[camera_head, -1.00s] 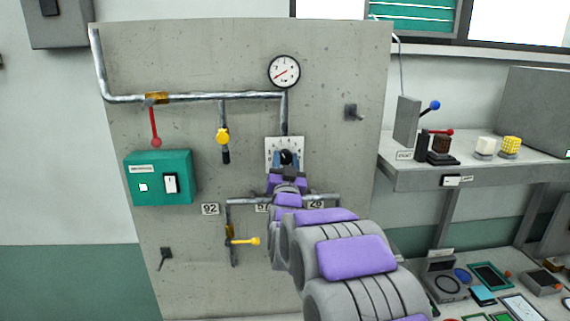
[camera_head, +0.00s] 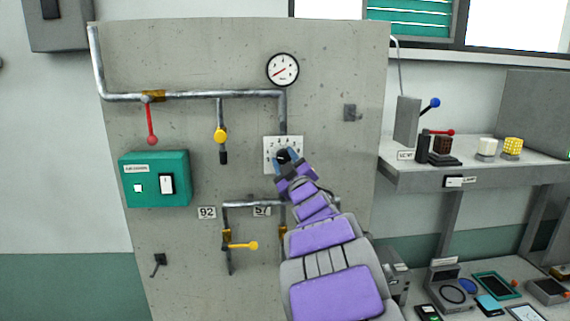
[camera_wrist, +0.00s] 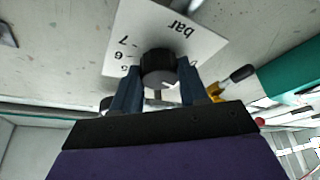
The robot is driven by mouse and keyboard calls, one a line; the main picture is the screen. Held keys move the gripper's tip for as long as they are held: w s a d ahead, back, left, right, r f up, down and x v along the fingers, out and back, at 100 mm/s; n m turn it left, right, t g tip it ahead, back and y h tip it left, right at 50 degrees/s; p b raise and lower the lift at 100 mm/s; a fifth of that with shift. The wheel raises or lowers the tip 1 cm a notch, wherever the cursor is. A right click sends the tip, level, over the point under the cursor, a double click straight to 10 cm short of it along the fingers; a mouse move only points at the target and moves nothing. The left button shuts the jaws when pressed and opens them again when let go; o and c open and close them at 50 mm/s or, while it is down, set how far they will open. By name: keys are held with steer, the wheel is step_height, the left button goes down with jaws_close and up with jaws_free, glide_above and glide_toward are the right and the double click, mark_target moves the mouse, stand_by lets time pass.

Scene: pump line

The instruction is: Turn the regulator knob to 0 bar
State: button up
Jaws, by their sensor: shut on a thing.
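The regulator knob (camera_wrist: 158,68) is black and round with a white pointer mark. It sits on a white scale plate (camera_head: 270,146) on the grey panel; the plate also shows in the wrist view (camera_wrist: 125,35), where "bar", 7 and 6 can be read upside down. My gripper (camera_wrist: 160,90) is shut on the knob, with one blue finger on each side of it. In the head view my gripper (camera_head: 288,160) covers most of the knob and the plate's lower right. The pressure gauge (camera_head: 283,69) above has a red needle pointing lower left.
A lower pipe with a yellow lever (camera_head: 243,245) runs near my arm. A shelf (camera_head: 480,172) is at right.

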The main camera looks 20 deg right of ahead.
steer(key=n+g+y+p, duration=0.1)
steer(key=n+y, duration=0.1)
steer(key=n, duration=0.3)
steer(key=shift+d, duration=0.1)
steer(key=shift+n+g, duration=0.3)
steer(key=shift+n, duration=0.2)
steer(key=shift+f+n+y+p, duration=0.15)
steer(key=shift+n+y+p, duration=0.15)
steer(key=o, duration=1.1)
steer(key=shift+c, duration=0.2)
steer(key=shift+s, duration=0.1)
steer(key=s+f+b, duration=0.1)
steer(key=s+f, duration=0.1)
steer(key=s, duration=1.4)
steer(key=shift+s+d+f, duration=0.2)
steer(key=shift+s+f, duration=0.1)
steer(key=shift+s, duration=0.1)
